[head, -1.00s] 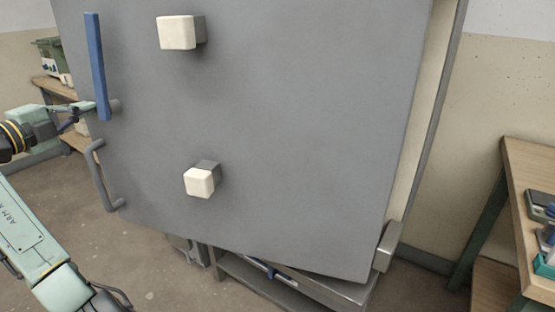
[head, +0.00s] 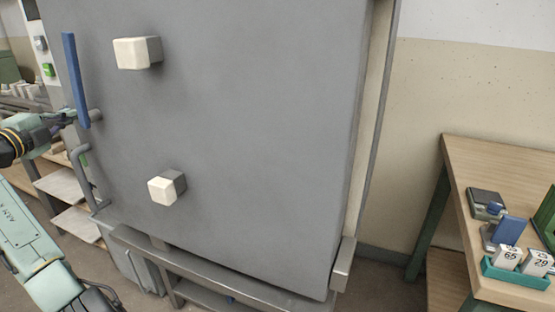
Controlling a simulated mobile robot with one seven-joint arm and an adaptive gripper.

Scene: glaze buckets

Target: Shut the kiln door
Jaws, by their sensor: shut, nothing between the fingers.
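The grey kiln door (head: 225,140) fills the middle of the head view, with two cream blocks on its face. It stands slightly open: a cream strip of the kiln (head: 368,130) shows along its right edge. A blue lever handle (head: 75,80) stands upright at the door's left edge, with a grey pull bar (head: 85,175) below it. My gripper (head: 70,117) is at the left edge beside the blue handle's lower end, shut and empty. Its fingertips are partly hidden, and I cannot tell whether they touch the door.
A wooden table (head: 470,180) at the right holds a scale-like device (head: 488,203) and a teal tray (head: 517,276) with numbered tags. A metal stand (head: 200,278) is under the door. Shelves (head: 75,220) and a panel with buttons (head: 42,58) are behind at the left.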

